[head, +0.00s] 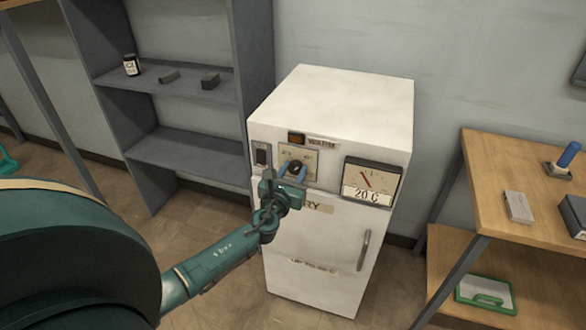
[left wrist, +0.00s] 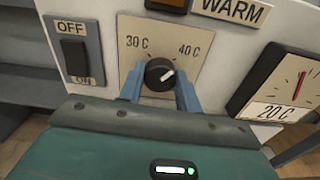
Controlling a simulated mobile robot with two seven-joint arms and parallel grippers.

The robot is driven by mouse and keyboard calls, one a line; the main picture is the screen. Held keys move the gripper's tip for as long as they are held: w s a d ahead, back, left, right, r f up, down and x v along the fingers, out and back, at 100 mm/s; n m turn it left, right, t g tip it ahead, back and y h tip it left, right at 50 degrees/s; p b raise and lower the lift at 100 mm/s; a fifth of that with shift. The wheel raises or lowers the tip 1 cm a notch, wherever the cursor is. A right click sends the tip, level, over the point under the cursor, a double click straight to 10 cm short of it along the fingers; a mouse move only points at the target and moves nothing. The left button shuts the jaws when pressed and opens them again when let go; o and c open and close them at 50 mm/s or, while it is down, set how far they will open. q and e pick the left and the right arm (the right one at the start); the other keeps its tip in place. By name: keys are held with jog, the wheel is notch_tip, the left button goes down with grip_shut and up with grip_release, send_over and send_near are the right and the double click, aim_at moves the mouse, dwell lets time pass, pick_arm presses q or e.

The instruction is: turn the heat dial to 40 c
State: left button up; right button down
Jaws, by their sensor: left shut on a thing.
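The heat dial (left wrist: 160,74) is a round black knob on a beige plate (left wrist: 185,40) marked 30 C and 40 C. Its white pointer line slants up and right, roughly toward the 40 C mark. My left gripper (head: 292,171) is at the front of the white cabinet (head: 340,95). Its blue fingers stand on either side of the dial and are shut on it, as the left wrist view (left wrist: 160,92) shows. The gauge (head: 372,182) right of the dial has a red needle and a 20 C label. My right gripper is not in view.
An OFF/ON rocker switch (left wrist: 74,50) sits left of the dial. The cabinet door has a vertical handle (head: 364,250). A grey shelf (head: 190,150) stands at the left and a wooden table (head: 500,220) at the right. Floor shows between cabinet and table.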

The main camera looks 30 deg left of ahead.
pick_arm(q)
jog(key=shift+r+m, duration=0.15)
jog(key=shift+m, duration=0.45)
jog(key=o, duration=1)
jog(key=v, duration=1.3)
